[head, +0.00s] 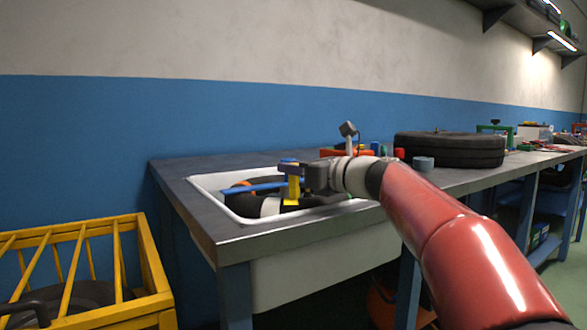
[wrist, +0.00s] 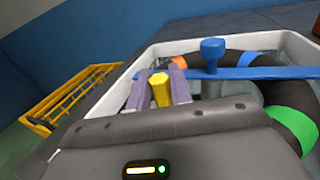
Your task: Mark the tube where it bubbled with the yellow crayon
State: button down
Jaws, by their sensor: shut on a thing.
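My gripper (head: 290,172) is over the sink basin and shut on the yellow crayon (head: 293,190). In the wrist view the crayon (wrist: 160,92) stands between the two grey-purple fingers of my gripper (wrist: 160,78). The black tube (head: 242,203) lies in the white basin (head: 208,181), below and beyond the gripper. It carries coloured bands: orange (wrist: 187,62), blue (wrist: 249,57) and green (wrist: 294,124) in the wrist view, and a white one (head: 270,207) in the head view. I cannot tell whether the crayon touches the tube. No bubbles are discernible.
A blue bar (wrist: 268,73) spans the basin, with a blue-topped grey post (wrist: 212,52) at it. A tire (head: 448,150) and small items lie on the bench to the right. A yellow crate (head: 150,265) stands at the left. The bench's left end (head: 172,172) is clear.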

jog(key=shift+a, duration=0.1)
jog(key=shift+s+a+f, duration=0.1)
jog(key=shift+a, duration=0.9)
jog(key=shift+d, duration=0.15)
jog(key=shift+d+p, duration=0.4)
jog(key=shift+d, duration=0.6)
jog(key=shift+a, duration=0.1)
jog(key=shift+a, duration=0.5)
jog(key=shift+p, duration=0.3)
